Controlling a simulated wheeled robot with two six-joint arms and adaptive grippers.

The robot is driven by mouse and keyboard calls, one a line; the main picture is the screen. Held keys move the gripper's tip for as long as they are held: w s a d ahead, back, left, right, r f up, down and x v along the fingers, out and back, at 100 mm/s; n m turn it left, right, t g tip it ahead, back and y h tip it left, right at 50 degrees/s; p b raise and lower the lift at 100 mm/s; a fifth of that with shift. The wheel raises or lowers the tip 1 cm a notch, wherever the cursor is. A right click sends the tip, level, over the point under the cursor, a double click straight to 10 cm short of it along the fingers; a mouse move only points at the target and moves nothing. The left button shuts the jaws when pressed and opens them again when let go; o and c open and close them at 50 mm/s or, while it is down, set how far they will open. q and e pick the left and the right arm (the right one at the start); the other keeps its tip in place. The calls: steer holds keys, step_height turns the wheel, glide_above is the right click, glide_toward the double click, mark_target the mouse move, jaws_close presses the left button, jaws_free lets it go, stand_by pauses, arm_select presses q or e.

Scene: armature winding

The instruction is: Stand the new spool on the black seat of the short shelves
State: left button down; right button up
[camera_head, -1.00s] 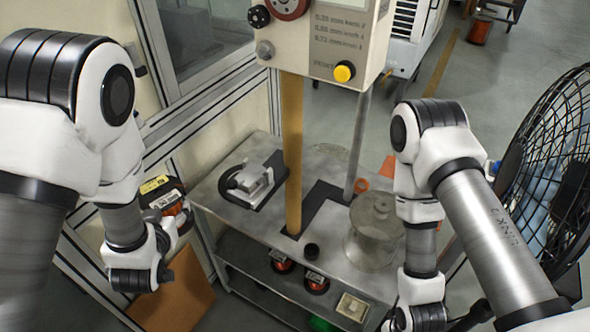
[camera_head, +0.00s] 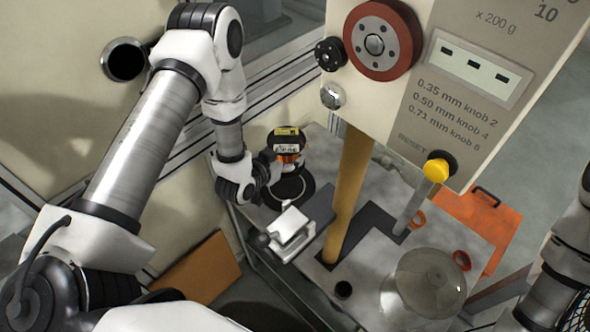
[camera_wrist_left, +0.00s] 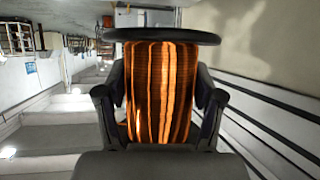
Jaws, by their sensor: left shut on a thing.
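The spool (camera_head: 288,157) has orange-copper windings and a black top flange with yellow and white labels. My left gripper (camera_head: 262,172) is shut on it from the left and holds it about upright. In the left wrist view, the copper windings (camera_wrist_left: 160,90) fill the space between the two black fingers (camera_wrist_left: 160,115), under the wide black flange. A wider black round disc (camera_head: 292,190), which looks like the seat, shows just below the spool. I cannot tell whether the two touch. The spool's lower end is hidden. My right gripper is out of view; only part of its arm shows at the right edge.
A silver bracket block (camera_head: 292,229) stands close in front of the disc. A yellow post (camera_head: 349,185) carries the control box (camera_head: 470,75) above. A wall is close behind at the left.

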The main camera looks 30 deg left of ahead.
arm_select(q)
step_height(320, 180, down, 9)
steer(key=shift+s+r+p, duration=0.15)
steer(key=shift+r+p, duration=0.05)
steer(key=shift+p, duration=0.6)
steer(key=shift+f, duration=0.2)
steer(key=shift+f, duration=0.1)
steer(key=shift+c, duration=0.8)
jaws_free()
steer(key=shift+s, duration=0.1)
